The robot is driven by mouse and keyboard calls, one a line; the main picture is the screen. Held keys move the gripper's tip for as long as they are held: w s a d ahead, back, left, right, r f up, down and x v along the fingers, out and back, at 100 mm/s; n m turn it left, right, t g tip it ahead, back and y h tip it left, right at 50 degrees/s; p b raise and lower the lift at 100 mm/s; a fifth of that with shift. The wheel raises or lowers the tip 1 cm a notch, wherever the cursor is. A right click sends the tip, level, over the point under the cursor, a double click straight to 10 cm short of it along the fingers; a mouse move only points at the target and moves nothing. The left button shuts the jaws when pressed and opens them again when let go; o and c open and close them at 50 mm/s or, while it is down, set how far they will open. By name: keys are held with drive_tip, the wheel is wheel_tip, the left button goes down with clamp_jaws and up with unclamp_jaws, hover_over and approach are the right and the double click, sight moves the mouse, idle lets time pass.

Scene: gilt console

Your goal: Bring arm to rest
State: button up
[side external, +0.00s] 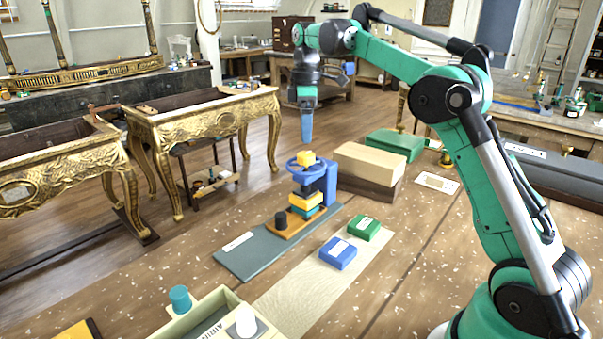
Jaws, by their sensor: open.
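My green arm arches in from the right in the side external view, and its forearm reaches left. My gripper (307,125) hangs from its end with blue fingers pointing down. It is open, with nothing seen between the fingers. It is in the air above a small press with a blue handwheel (301,166), apart from it as far as this view shows. A yellow block (306,157) is at the top of the handwheel. Another yellow block (306,201) sits lower in the press, above a teal piece.
The press stands on a grey mat (240,262). Blue (337,254) and green (364,229) blocks lie on a pale strip. A cream tray (205,300) is at the front. A tan box (369,163) and green case (397,145) stand behind. Gilt tables (195,118) are at left.

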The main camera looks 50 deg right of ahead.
drive_tip(key=shift+s+a+r, duration=0.1)
drive_tip(key=shift+a+r, duration=0.1)
drive_tip(key=shift+a, duration=0.15)
drive_tip(key=s+a+f+m+t, duration=0.3)
drive_tip(key=s+a+m, duration=0.1)
drive_tip(key=s+a, duration=0.3)
drive_tip(key=s+a+f+m+t, duration=0.3)
drive_tip(key=s+a, duration=0.3)
drive_tip(key=s, duration=0.2)
drive_tip(key=shift+a+f+m+t, duration=0.35)
drive_tip(key=shift+m+t, duration=0.25)
drive_tip(key=shift+m, duration=0.2)
